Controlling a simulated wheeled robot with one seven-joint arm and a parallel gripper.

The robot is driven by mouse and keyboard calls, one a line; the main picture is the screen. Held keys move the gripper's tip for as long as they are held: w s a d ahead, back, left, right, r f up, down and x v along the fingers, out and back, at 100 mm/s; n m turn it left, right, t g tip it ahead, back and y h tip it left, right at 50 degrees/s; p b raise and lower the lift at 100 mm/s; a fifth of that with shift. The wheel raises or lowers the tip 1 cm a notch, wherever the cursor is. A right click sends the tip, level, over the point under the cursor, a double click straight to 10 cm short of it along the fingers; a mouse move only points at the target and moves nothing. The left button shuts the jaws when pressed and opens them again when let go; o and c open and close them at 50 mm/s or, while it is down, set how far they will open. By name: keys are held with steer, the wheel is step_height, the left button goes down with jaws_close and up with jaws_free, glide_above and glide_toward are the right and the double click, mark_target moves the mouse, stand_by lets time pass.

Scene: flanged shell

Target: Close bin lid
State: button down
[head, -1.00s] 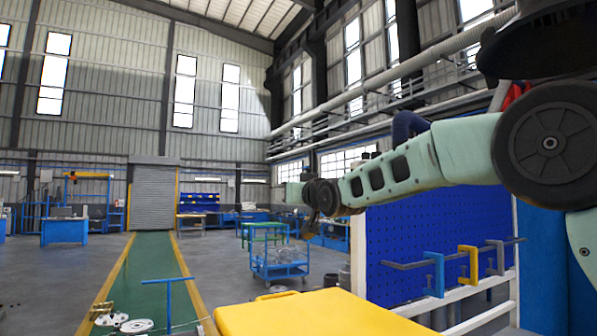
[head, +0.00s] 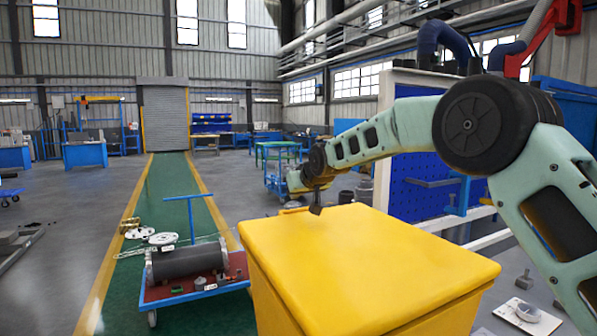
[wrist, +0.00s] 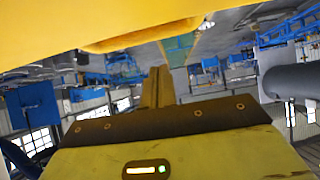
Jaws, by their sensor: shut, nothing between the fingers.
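The yellow bin (head: 462,312) stands in front of me in the head view, with only its upper part in frame. Its yellow lid (head: 370,262) looks flat and level on top, and I see no clear gap under its near edge. A small handle lip (head: 293,210) shows at the far left edge. My gripper (head: 316,208) is shut and empty, pointing down at the lid's far edge; I cannot tell whether it touches. In the wrist view, the lid (wrist: 60,22) and its lip (wrist: 150,35) fill the top, beyond my shut fingers (wrist: 158,85).
A blue cart (head: 195,292) carrying a dark cylinder stands left of the bin. A blue pegboard panel (head: 425,180) with a white frame stands behind my arm at the right. The green floor lane (head: 172,195) runs back to a shutter door.

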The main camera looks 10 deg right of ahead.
steer(key=shift+w+f+b, duration=0.1)
steer(key=shift+f+b, duration=0.2)
steer(key=shift+f, duration=1.35)
steer(key=shift+f, duration=0.15)
